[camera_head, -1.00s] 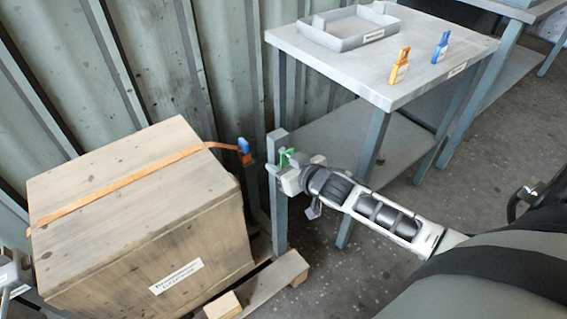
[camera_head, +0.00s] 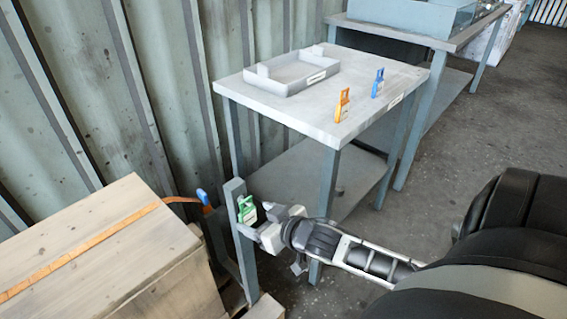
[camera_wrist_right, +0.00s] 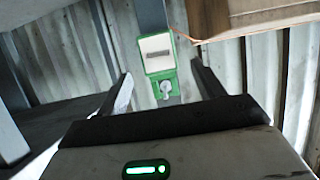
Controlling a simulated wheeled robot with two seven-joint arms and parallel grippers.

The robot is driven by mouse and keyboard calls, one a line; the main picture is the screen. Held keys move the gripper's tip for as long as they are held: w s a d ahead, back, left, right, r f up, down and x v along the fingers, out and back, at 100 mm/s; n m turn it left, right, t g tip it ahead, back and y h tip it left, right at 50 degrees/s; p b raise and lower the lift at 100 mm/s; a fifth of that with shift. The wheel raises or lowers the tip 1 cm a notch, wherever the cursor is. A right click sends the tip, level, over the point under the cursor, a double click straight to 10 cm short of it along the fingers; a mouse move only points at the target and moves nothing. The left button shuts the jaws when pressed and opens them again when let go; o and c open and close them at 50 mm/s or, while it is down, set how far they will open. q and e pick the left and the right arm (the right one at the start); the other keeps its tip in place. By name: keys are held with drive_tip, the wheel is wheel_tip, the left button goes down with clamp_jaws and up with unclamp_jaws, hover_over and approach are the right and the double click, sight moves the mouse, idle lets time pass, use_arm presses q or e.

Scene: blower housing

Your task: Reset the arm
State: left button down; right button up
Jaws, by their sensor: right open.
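My right gripper (camera_head: 256,221) is open in front of the blue-grey post (camera_head: 238,240) beside the bench. A green piece with a pale label (camera_head: 246,210) is at the post, close to the fingertips. In the right wrist view the green piece (camera_wrist_right: 159,55) has a white label face and a small silver part below it. It lies ahead, between the two open fingers (camera_wrist_right: 161,80), and I see no finger closed on it. My left gripper is not in view.
A wooden crate (camera_head: 130,270) with an orange strap (camera_head: 80,250) stands at lower left. The bench (camera_head: 375,70) holds a grey tray (camera_head: 292,73), an orange tag (camera_head: 342,104) and a blue tag (camera_head: 378,82). Floor on the right is clear.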

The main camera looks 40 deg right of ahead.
use_arm(q)
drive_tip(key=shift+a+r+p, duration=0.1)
drive_tip(key=shift+p, duration=0.65)
use_arm(e)
drive_tip(key=v, duration=0.9)
drive_tip(key=shift+s+r, duration=0.15)
drive_tip(key=shift+s, duration=0.1)
use_arm(q)
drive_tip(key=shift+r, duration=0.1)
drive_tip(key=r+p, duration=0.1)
drive_tip(key=p, duration=0.2)
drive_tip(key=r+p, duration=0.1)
drive_tip(key=p, duration=0.2)
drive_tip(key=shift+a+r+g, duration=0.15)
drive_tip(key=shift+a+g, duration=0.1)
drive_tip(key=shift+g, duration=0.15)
use_arm(e)
drive_tip(key=s+a+r+n+g+y, duration=0.1)
drive_tip(key=s+a, duration=0.4)
drive_tip(key=a, duration=1.2)
drive_tip(key=shift+g+y, duration=0.7)
drive_tip(key=shift+g, duration=0.2)
drive_tip(key=shift+r, duration=0.1)
